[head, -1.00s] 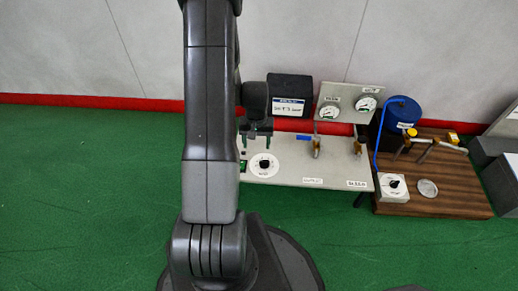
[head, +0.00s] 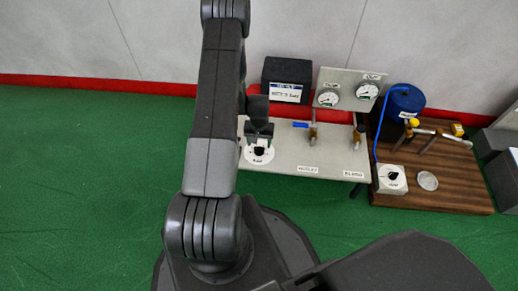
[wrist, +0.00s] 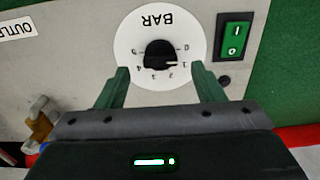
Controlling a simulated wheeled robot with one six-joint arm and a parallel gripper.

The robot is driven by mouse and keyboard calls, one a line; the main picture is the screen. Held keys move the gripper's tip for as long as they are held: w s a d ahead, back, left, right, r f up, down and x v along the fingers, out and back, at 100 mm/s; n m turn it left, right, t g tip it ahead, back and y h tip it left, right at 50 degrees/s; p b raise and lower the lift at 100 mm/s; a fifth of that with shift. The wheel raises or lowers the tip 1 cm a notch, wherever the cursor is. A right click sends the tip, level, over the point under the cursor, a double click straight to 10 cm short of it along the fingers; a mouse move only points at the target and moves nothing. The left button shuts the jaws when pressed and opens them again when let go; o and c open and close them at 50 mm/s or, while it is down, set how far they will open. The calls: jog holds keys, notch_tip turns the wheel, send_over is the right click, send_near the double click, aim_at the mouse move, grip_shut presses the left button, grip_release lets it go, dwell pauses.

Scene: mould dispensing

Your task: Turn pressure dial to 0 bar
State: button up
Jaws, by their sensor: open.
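The pressure dial is a round white plate marked BAR (wrist: 168,20) with a black knob (wrist: 159,54) at its centre. In the wrist view, the knob's pale pointer line is near the 1 mark, just below the 0. In the head view, the dial plate (head: 252,158) is at the left end of the grey bench panel (head: 325,165). My gripper (wrist: 160,72) is open, its green fingers on either side of the dial's lower part. The knob lies between and just beyond the fingertips, with no clear contact. My gripper (head: 259,131) also shows over the dial in the head view.
A green rocker switch (wrist: 234,38) sits close beside the dial. Brass valves (head: 313,135) and two gauges (head: 329,98) stand to the right. A second dial box (head: 391,179) and a blue tank (head: 404,105) are on a wooden board (head: 450,190).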

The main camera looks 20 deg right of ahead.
aim_at(259, 149)
jog(key=shift+f+b, duration=0.35)
jog(key=shift+f, duration=1.45)
jog(key=c, duration=1)
jog(key=shift+n+b, duration=0.55)
jog(key=shift+n, duration=0.55)
jog(key=o, duration=1)
notch_tip(259, 149, up, 14)
jog(key=p, duration=0.4)
